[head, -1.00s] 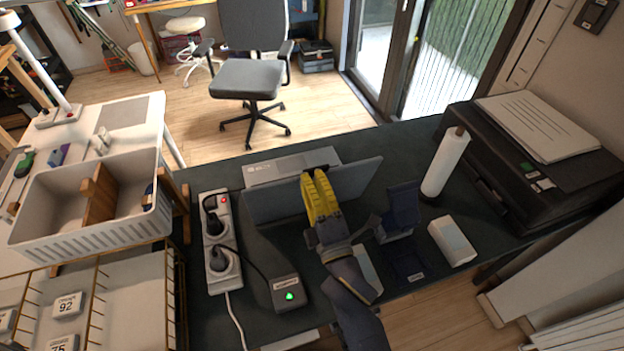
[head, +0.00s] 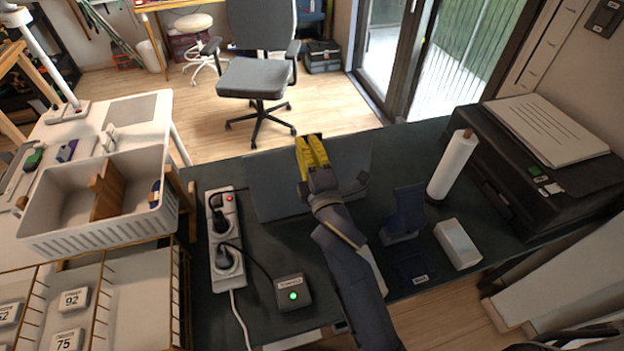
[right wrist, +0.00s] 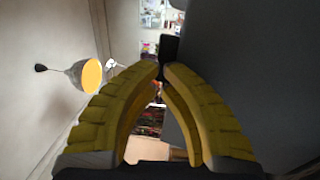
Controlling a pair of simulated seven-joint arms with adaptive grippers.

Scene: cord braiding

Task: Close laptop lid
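The laptop (head: 275,187) stands on the dark desk, its dark lid panel showing as a broad slanted face behind and beside my right gripper. The lid covers the laptop's base; how far it stands open is hard to tell. My right gripper (head: 311,140) has yellow fingers drawn together, tips at the lid's far edge. In the right wrist view the fingertips (right wrist: 163,70) almost meet, and a dark grey surface, likely the lid (right wrist: 245,70), fills the right side close to them. Nothing is clearly held. My left gripper is not in view.
A power strip (head: 224,240) and a small box with a green light (head: 292,292) lie left of my right arm. A phone stand (head: 405,212), white box (head: 457,244), paper roll (head: 453,166) and printer (head: 535,170) stand to the right.

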